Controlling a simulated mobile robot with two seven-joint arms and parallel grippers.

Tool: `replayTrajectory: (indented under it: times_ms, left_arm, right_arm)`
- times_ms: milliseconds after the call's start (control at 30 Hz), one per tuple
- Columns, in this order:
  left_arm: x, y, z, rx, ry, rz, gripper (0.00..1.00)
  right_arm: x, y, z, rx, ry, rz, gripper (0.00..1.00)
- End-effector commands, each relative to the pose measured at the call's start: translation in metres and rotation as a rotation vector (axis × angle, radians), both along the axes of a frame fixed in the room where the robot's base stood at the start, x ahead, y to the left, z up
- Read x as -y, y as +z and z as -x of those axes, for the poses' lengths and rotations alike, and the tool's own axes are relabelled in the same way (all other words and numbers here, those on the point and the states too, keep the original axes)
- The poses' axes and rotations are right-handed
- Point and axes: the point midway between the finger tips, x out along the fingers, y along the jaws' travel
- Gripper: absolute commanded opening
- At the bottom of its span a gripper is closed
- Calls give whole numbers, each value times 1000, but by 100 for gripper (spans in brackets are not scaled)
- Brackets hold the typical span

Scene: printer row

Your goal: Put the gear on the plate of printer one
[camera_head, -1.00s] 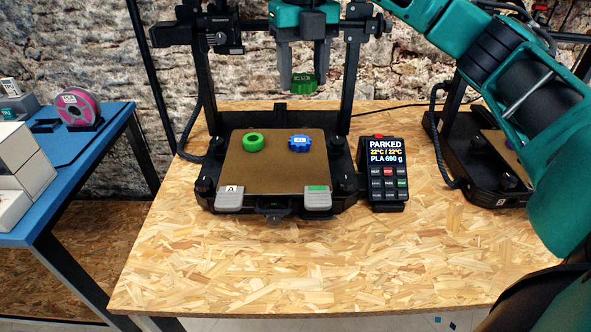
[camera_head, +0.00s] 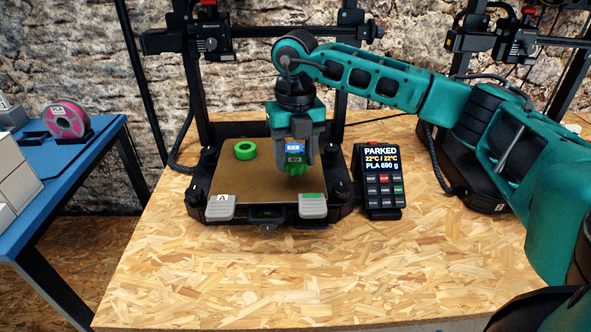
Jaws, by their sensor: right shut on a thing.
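My right gripper (camera_head: 295,163) is shut on a small green gear (camera_head: 293,161) with a dark label. It holds the gear low over the brown plate (camera_head: 247,182) of the printer (camera_head: 201,184) whose front clip is marked A. A blue gear (camera_head: 293,147) shows between the fingers, just behind the green gear. I cannot tell whether the two gears touch, or whether the green gear touches the plate. My left gripper is not in view.
A green ring (camera_head: 245,150) lies at the plate's back left. Grey clips (camera_head: 221,206) sit on the front corners. A control box (camera_head: 382,183) reading PARKED stands at right. A second printer (camera_head: 483,193) is partly behind my arm. The plate's front left is clear.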

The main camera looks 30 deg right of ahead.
Motion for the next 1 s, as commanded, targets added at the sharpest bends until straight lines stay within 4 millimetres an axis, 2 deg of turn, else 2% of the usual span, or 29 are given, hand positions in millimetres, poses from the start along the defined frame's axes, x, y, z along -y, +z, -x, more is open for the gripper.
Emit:
replayTrajectory:
  times_ms: [200,600,633,867,1000]
  left_arm:
    - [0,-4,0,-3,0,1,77]
    - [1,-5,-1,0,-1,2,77]
    - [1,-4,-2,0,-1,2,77]
    - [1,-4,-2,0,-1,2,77]
    - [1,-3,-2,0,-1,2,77]
  right_arm:
    - [0,-34,1,-4,0,0,25]
    - [0,-40,0,-2,0,0,25]
    - [0,-39,0,-1,0,0,56]
    - [0,-38,0,-1,0,0,78]
    - [0,-38,0,-1,0,0,79]
